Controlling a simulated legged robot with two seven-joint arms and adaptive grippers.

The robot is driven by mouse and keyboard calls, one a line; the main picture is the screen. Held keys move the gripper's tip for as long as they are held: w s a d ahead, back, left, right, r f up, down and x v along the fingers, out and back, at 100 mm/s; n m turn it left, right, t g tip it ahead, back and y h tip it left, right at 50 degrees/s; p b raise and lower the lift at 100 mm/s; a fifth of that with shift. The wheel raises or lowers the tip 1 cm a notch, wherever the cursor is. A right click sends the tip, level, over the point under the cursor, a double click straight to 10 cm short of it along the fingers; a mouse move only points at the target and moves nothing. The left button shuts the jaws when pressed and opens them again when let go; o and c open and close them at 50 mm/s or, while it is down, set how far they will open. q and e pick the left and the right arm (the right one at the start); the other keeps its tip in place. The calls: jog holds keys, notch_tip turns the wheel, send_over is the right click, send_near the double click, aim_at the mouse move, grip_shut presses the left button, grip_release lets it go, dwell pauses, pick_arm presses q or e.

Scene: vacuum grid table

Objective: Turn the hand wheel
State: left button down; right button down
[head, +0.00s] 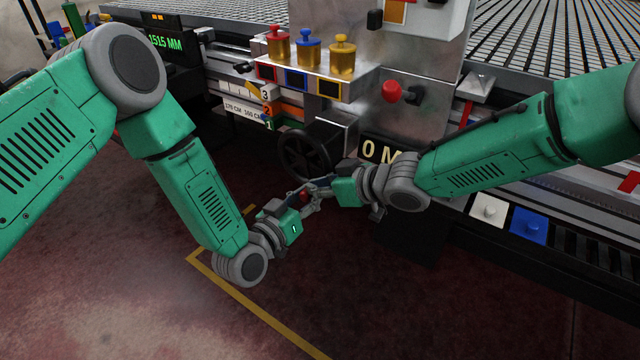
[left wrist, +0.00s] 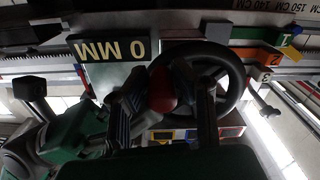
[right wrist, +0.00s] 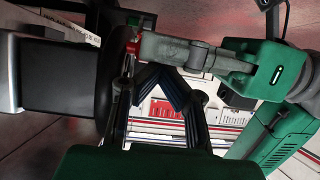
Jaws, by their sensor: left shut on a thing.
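The black hand wheel (head: 305,152) stands at the front of the machine, beside the "0 M" display. It faces the left wrist camera (left wrist: 228,62) and shows nearly edge-on in the right wrist view (right wrist: 104,78). Its red knob (left wrist: 162,92) sits between the fingers of my left gripper (left wrist: 165,82), which is shut on it. The red knob also shows in the right wrist view (right wrist: 131,46). My right gripper (right wrist: 138,80) is close beside the wheel and the left gripper. Its fingers are apart with nothing seen between them. In the head view the fingertips crowd together and partly hide each other.
The "0 M" display (head: 382,151) is just right of the wheel, with a red knob (head: 391,90) above. Red, blue and yellow plungers (head: 308,52) stand on a shelf above the wheel. White (head: 489,209) and blue (head: 529,226) buttons are at right. The floor in front is clear.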

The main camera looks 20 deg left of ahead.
pick_arm(q)
jog(key=shift+w+a+r, duration=0.25)
jog(key=shift+w+a, duration=0.05)
jog(key=shift+a, duration=0.25)
pick_arm(e)
jog(key=shift+a+f, duration=0.15)
jog(key=shift+f, duration=0.25)
pick_arm(q)
jog(key=c, duration=1.6)
grip_release()
jog(key=shift+o, duration=1.3)
jog(key=shift+s+r+t, duration=0.1)
jog(key=shift+t, duration=0.2)
pick_arm(e)
jog(key=shift+s+a, duration=0.2)
jog(key=shift+a, duration=0.05)
pick_arm(q)
jog(key=shift+s, duration=0.15)
pick_arm(e)
jog(key=shift+f, duration=0.1)
